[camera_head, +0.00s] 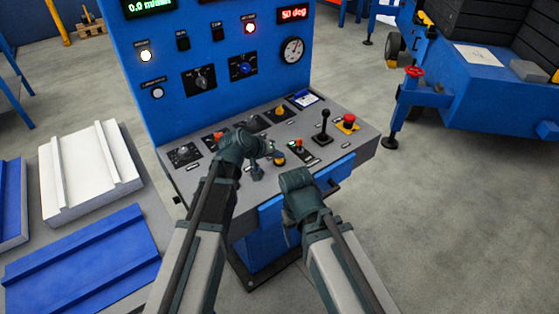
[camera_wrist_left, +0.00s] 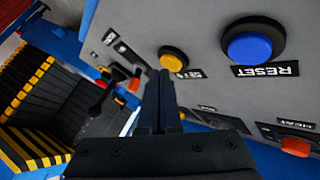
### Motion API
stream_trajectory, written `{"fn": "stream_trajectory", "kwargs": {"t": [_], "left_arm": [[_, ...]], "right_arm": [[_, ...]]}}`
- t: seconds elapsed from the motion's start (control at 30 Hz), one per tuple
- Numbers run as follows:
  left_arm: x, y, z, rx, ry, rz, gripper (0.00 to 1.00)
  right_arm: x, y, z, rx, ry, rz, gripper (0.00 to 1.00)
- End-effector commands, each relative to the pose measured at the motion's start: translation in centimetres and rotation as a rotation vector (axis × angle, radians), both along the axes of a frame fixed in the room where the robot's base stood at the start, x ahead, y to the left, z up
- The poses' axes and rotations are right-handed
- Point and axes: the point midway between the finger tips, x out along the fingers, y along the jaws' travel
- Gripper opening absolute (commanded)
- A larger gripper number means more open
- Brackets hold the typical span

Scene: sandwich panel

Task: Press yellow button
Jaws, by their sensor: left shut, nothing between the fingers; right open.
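The yellow button (camera_head: 279,160) is on the grey sloping top of the blue control panel, near its front edge. It also shows in the left wrist view (camera_wrist_left: 173,57) as a yellow cap in a black ring. My left gripper (camera_head: 258,173) is shut and empty, pointing down at the panel just left of the button. In the left wrist view its fingertips (camera_wrist_left: 160,74) appear close beside the button's lower edge; whether they touch cannot be told. My right gripper (camera_head: 297,228) is open, low at the panel's front, mostly hidden by its wrist.
A large blue RESET button (camera_wrist_left: 249,45) lies beside the yellow one. A black lever (camera_head: 322,128), a red emergency stop (camera_head: 349,119) and small red-topped switches stand nearby. A blue handle bar (camera_head: 338,172) runs along the panel front. A blue cart (camera_head: 478,95) stands at right.

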Motion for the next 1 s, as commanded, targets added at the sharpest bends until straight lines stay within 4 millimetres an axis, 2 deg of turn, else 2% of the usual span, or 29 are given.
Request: {"fn": "stream_trajectory", "kwargs": {"t": [1.0], "left_arm": [[-0.02, -0.01, -0.83, 0.0, 0.001, -0.001, 0.0]], "right_arm": [[0.0, 0.0, -0.82, 0.0, 0.0, 0.0, 0.76]]}}
